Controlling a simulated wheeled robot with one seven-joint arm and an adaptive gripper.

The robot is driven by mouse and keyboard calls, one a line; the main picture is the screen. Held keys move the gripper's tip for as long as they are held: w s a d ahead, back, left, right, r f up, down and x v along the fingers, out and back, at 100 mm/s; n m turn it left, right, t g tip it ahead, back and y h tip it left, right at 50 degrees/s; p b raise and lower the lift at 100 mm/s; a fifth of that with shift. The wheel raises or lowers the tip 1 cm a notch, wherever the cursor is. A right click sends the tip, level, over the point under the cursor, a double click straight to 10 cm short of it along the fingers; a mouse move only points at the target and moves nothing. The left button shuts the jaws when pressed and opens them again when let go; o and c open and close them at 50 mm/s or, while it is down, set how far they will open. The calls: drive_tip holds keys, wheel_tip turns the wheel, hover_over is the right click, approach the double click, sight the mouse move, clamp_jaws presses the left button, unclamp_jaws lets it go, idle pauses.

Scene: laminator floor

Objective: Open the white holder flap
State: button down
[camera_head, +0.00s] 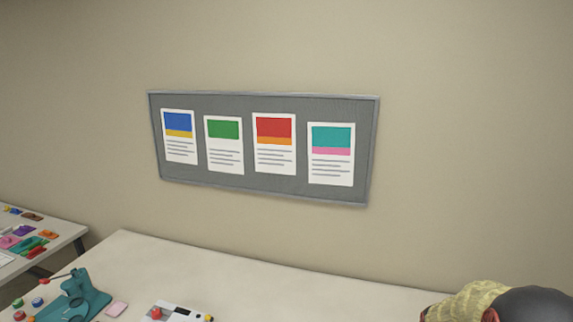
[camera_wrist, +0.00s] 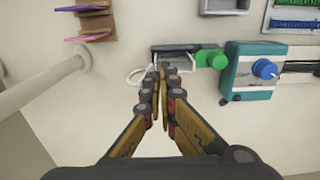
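In the wrist view, my gripper (camera_wrist: 161,72) points away from the camera, its two fingers converging to a narrow gap at the tips. The tips overlap a small grey-framed piece (camera_wrist: 187,50) with a pale inside and a green round knob (camera_wrist: 214,60) at its right. Contact and anything between the tips cannot be made out. A thin white loop (camera_wrist: 137,77) lies just left of the tips. I cannot tell which part is the white holder flap. In the head view, my gripper's fingers do not show.
A teal box with a blue knob (camera_wrist: 264,69) is right of the fingers. A brown shelved rack (camera_wrist: 95,22) is at upper left, and a grey tray (camera_wrist: 226,5) at the top. In the head view, a teal press (camera_head: 75,298) and a white device (camera_head: 179,312) stand on the table (camera_head: 230,268).

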drive_tip(key=shift+s+d, duration=0.15)
drive_tip(key=shift+d, duration=0.45)
drive_tip(key=shift+s+d+f, duration=0.1)
drive_tip(key=shift+d, duration=0.2)
drive_tip(key=shift+s+d, duration=0.25)
drive_tip(key=shift+d, duration=0.55)
drive_tip(key=shift+s+d, duration=0.2)
drive_tip(key=shift+d, duration=0.55)
drive_tip(key=shift+w+a+r+p, duration=0.1)
drive_tip(key=shift+a+r+p, duration=0.2)
drive_tip(key=shift+r+p, duration=0.65)
drive_tip(key=shift+w+a+r+p, duration=0.1)
drive_tip(key=shift+a+r+p, duration=0.35)
drive_tip(key=shift+r, duration=0.95)
drive_tip(key=shift+w+a+r+p, duration=0.1)
drive_tip(key=shift+a+r+p, duration=0.1)
drive_tip(key=shift+r+p, duration=0.8)
drive_tip(key=shift+r, duration=0.15)
